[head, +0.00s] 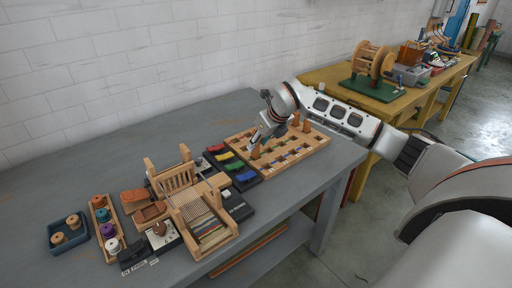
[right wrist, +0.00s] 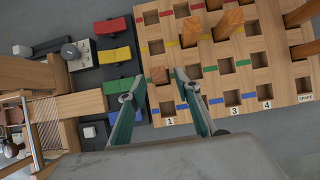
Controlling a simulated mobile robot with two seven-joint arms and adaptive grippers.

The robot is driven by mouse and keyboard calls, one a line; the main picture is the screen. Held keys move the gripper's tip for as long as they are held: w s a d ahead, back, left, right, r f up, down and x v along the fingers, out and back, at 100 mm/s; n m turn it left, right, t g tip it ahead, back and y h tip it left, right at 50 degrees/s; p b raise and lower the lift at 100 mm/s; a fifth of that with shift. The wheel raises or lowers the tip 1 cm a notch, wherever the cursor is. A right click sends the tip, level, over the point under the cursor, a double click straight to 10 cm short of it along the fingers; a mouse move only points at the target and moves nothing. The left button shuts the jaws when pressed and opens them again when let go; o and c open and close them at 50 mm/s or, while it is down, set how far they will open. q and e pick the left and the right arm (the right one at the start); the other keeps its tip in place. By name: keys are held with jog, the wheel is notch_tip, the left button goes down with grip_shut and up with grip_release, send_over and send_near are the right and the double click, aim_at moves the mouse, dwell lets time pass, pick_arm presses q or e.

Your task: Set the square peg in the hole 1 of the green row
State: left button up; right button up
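The wooden peg board (head: 312,147) lies at the right end of the grey table. Its columns carry number labels and its rows coloured strips. In the right wrist view (right wrist: 245,108) the green row lies just above the blue row. A square peg (right wrist: 160,74) stands in the column 1 hole of the green row; it also shows in the head view (head: 255,153). My right gripper (right wrist: 158,84) is open, its two fingers apart on either side of the peg, with gaps visible. In the head view my right gripper (head: 257,140) is over the board's left part. My left gripper is not in view.
Other pegs (right wrist: 190,31) stand in the board, some tall. A black tray with coloured pieces (head: 233,167) lies left of the board, then a small wooden loom (head: 200,215) and spool trays (head: 104,228). The table's far left is clear.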

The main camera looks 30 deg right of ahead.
jog(key=v, duration=0.8)
jog(key=shift+p, duration=0.3)
jog(key=shift+s+r, duration=0.1)
